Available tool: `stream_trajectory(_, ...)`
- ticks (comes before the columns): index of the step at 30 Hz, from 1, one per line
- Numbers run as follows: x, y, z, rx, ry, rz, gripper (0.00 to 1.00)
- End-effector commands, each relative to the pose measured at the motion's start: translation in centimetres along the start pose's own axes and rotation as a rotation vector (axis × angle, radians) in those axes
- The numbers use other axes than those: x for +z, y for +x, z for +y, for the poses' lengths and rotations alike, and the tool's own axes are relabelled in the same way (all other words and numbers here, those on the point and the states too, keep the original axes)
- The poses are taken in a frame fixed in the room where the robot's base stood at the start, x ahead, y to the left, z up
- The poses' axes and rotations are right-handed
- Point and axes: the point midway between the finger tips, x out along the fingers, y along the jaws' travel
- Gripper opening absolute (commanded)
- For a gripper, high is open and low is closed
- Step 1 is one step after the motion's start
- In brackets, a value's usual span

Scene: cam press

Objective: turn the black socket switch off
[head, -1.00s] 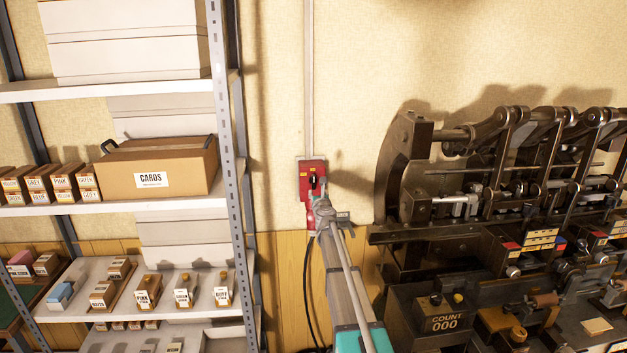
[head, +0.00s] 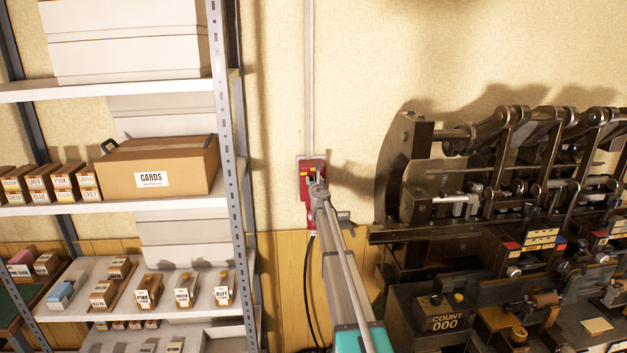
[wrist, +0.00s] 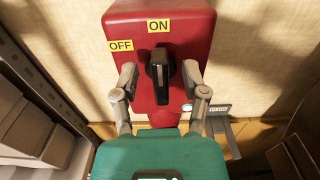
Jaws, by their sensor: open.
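The black socket switch (wrist: 160,70) is a black knob on the front of a red wall box (wrist: 190,25), seen in the wrist view. A yellow ON label (wrist: 158,26) is above it and a yellow OFF label (wrist: 121,46) is at its upper left. The knob stands upright, in line with ON. My gripper (wrist: 160,76) is open, with one finger on each side of the knob and a gap visible on both sides. In the head view the red box (head: 304,166) is on the wall, and my gripper (head: 317,180) hides most of the knob.
A metal shelf unit (head: 226,130) with a CARDS box (head: 150,162) stands left of the red box. A dark press machine (head: 405,210) stands to the right. A black cable (head: 308,290) hangs below the box. Bare wall lies between.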

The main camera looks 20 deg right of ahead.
Motion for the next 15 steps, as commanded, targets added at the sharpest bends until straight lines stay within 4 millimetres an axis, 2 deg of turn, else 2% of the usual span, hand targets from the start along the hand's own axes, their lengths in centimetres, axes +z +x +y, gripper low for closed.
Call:
stream_trajectory(1, 0.00, 0.71, 0.00, 0.000, 0.000, 0.000, 0.57)
stream_trajectory(6, 0.00, 1.51, -0.01, 0.000, 0.001, 0.000, 0.57)
stream_trajectory(15, 0.00, 1.61, -0.02, 0.000, 0.001, 0.000, 0.57)
